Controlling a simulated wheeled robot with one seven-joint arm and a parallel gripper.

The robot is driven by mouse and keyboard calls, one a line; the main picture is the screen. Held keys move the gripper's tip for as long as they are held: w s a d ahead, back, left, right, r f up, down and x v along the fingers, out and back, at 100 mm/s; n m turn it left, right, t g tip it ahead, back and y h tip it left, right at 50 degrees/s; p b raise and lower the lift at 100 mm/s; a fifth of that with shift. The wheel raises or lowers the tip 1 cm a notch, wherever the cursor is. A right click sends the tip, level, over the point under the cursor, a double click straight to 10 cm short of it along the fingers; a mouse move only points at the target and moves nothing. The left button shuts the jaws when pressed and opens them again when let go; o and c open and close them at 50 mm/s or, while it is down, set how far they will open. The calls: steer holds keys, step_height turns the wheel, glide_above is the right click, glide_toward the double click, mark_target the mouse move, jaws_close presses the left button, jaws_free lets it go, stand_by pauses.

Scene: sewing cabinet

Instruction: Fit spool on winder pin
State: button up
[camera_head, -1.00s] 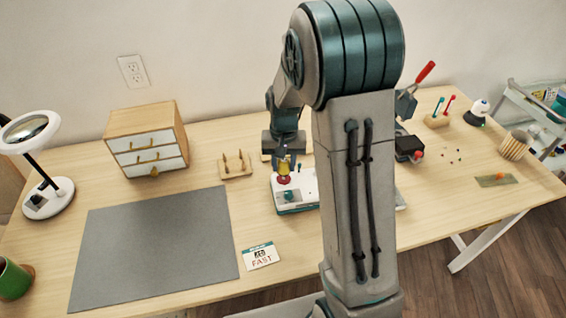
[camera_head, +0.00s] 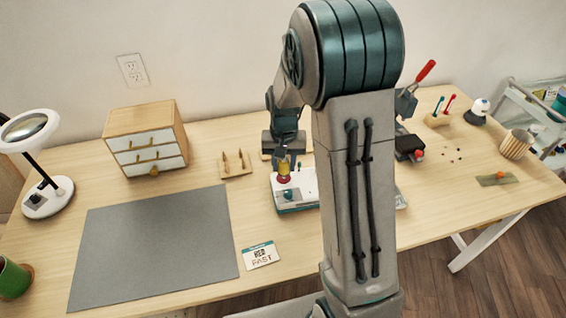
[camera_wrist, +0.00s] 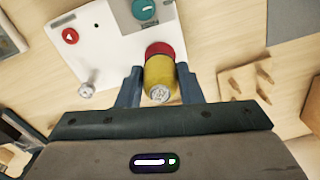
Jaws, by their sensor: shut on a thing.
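The spool (camera_wrist: 160,76) is yellow with a pale, round end facing the wrist camera. It sits between the two fingers of my gripper (camera_wrist: 160,86), which is shut on it. A red round part (camera_wrist: 159,49) shows at the spool's far end; I cannot tell whether it belongs to the spool or to the winder. In the head view the spool (camera_head: 284,167) stands roughly upright over the left part of the white winder (camera_head: 306,184). The winder also shows in the wrist view (camera_wrist: 112,48), with a teal knob and a red button. Any pin under the spool is hidden.
A wooden peg rack (camera_head: 235,171) stands left of the winder. A silvery post (camera_wrist: 88,82) rises from the winder near my gripper. My arm hides the table's middle.

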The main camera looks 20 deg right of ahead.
steer(key=shift+f+b, duration=1.1)
steer(key=shift+f, duration=0.3)
stand_by(1.6)
steer(key=o, duration=1)
steer(key=shift+o, duration=0.2)
step_height(320, 180, up, 14)
steer(key=shift+f, duration=0.1)
steer(key=s+r+n+t+p, duration=0.2)
steer(key=s+r, duration=0.1)
steer(key=s, duration=1.7)
steer(key=shift+s+r+n+t+p, duration=0.2)
steer(key=shift+n+t+p, duration=0.1)
steer(key=shift+n+t, duration=0.1)
